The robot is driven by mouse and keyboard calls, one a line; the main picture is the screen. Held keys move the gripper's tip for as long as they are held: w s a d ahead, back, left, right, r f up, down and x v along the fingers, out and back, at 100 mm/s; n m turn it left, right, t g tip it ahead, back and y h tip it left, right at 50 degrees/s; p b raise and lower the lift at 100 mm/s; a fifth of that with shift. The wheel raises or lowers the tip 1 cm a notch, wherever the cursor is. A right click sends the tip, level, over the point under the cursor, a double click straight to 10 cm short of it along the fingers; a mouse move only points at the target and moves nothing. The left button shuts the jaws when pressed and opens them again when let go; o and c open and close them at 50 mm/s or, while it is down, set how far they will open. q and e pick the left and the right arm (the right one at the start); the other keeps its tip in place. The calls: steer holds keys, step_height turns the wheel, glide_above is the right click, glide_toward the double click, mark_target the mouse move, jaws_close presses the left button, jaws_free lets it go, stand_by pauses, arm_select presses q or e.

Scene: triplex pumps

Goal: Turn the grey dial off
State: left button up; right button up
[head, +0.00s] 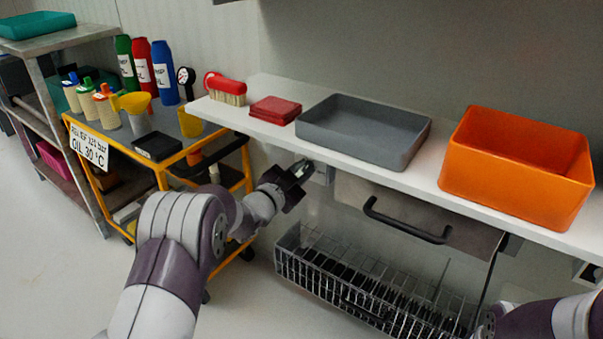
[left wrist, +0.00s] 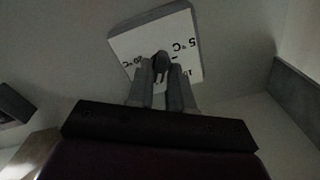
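The grey dial (left wrist: 161,64) shows in the left wrist view as a dark knob on a white plate (left wrist: 186,50) printed with temperature marks such as 5 °C. My left gripper (left wrist: 161,76) has its two fingertips close on either side of the knob and appears shut on it. In the head view, my left gripper (head: 300,170) reaches under the front edge of the white shelf, and it hides the dial there. The knob's pointing direction is hard to tell. My right arm shows at the lower right of the head view, but its gripper is out of sight.
The white shelf (head: 232,113) overhangs the left gripper and carries a grey tray (head: 365,130), an orange bin (head: 515,165), red pads (head: 275,109) and a brush (head: 225,88). Below are a drawer handle (head: 405,225) and wire basket (head: 375,285). A yellow cart (head: 160,175) stands left.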

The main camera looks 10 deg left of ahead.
arm_select(q)
jaws_close()
